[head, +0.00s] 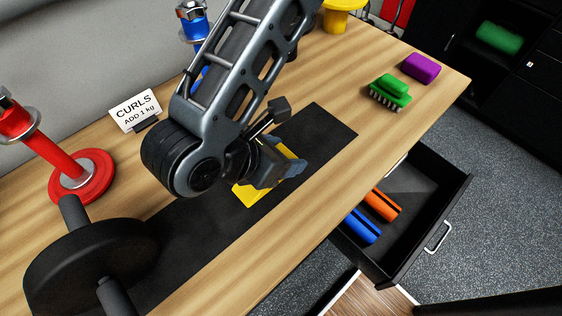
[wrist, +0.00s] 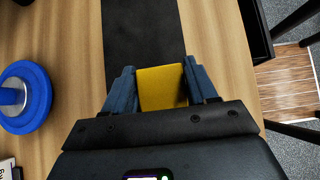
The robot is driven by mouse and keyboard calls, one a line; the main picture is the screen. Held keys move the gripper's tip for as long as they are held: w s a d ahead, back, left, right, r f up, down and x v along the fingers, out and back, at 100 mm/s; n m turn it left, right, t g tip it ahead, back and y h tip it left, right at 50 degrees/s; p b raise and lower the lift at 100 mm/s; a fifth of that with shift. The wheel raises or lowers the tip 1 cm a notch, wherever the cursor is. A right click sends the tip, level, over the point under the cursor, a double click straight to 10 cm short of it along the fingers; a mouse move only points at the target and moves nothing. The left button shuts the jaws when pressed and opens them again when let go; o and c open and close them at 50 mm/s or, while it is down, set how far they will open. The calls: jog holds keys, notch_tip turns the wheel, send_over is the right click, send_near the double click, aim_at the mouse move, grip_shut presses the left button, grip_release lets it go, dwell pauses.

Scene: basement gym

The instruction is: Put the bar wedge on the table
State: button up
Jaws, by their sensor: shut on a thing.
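The bar wedge is most likely the yellow block (head: 248,194). It also shows in the wrist view (wrist: 162,88), between the two blue-grey fingers. My gripper (head: 275,170) is shut on it, and the fingers (wrist: 160,78) flank its two sides. The block is over the black mat on the wooden table (head: 225,290). I cannot tell whether its underside touches the mat. My arm and gripper hide part of the block in the head view.
A black mat (head: 322,131) runs along the table. A dumbbell (head: 90,265) and red stand (head: 82,178) are at left, with a "CURLS" card (head: 134,109) behind. A green brush (head: 391,90) and purple block (head: 421,67) lie far right. An open drawer (head: 425,215) holds orange and blue rolls.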

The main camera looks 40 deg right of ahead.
aim_at(245, 191)
jog(key=shift+f, duration=2.1)
jog(key=o, duration=1.1)
jog(key=shift+o, duration=0.2)
jog(key=shift+a, duration=0.1)
jog(key=b+v, duration=0.1)
jog(key=v, duration=1.1)
